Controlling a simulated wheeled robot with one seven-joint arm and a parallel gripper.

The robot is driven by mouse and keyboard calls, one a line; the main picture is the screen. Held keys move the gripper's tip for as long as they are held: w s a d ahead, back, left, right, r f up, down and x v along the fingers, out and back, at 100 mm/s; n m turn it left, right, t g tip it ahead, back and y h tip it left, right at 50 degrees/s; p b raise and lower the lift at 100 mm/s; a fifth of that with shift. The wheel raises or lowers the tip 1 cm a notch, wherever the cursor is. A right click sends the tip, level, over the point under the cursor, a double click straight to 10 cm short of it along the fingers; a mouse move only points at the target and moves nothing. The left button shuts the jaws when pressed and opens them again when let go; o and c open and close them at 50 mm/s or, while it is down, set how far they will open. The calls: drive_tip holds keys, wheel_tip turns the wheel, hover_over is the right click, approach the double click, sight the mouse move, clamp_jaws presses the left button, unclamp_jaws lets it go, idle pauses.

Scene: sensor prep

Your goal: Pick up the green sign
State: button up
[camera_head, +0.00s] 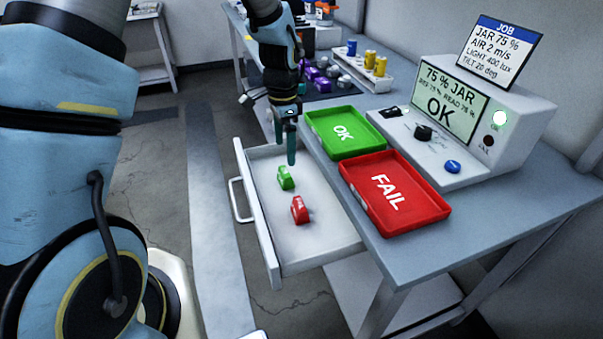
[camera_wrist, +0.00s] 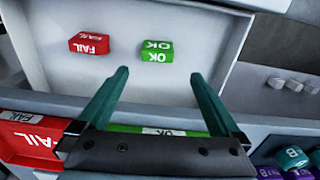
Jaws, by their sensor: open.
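The green sign (camera_head: 286,177), marked OK, stands in the open white drawer (camera_head: 318,250). It also shows in the wrist view (camera_wrist: 157,51), ahead of the fingertips and between their lines. A red sign (camera_head: 300,209) marked FAIL stands in the same drawer, nearer the front in the head view, and to the left of the green sign in the wrist view (camera_wrist: 89,44). My gripper (camera_head: 291,158) hangs over the drawer's back part, above the green sign. In the wrist view its two teal fingers (camera_wrist: 159,76) are apart with nothing between them.
A green OK tray (camera_head: 373,146) and a red FAIL tray (camera_head: 417,217) lie on the bench beside the drawer. A tester box (camera_head: 512,125) with a screen stands behind them. A rack with yellow-topped jars (camera_head: 370,60) and several purple pieces (camera_head: 322,84) are farther back.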

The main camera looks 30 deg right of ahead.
sight(285, 171)
wheel_tip(285, 171, down, 4)
drive_tip(key=shift+f+p, duration=0.1)
drive_tip(key=shift+p, duration=0.25)
drive_tip(key=shift+s+a+f+p, duration=0.1)
drive_tip(key=shift+f+p, duration=0.45)
drive_tip(key=shift+f, duration=0.75)
drive_tip(key=shift+s+a+f+p, duration=0.1)
drive_tip(key=shift+f+p, duration=0.45)
drive_tip(key=shift+f, duration=0.75)
drive_tip(key=c, duration=1.4)
drive_tip(key=shift+r, duration=0.1)
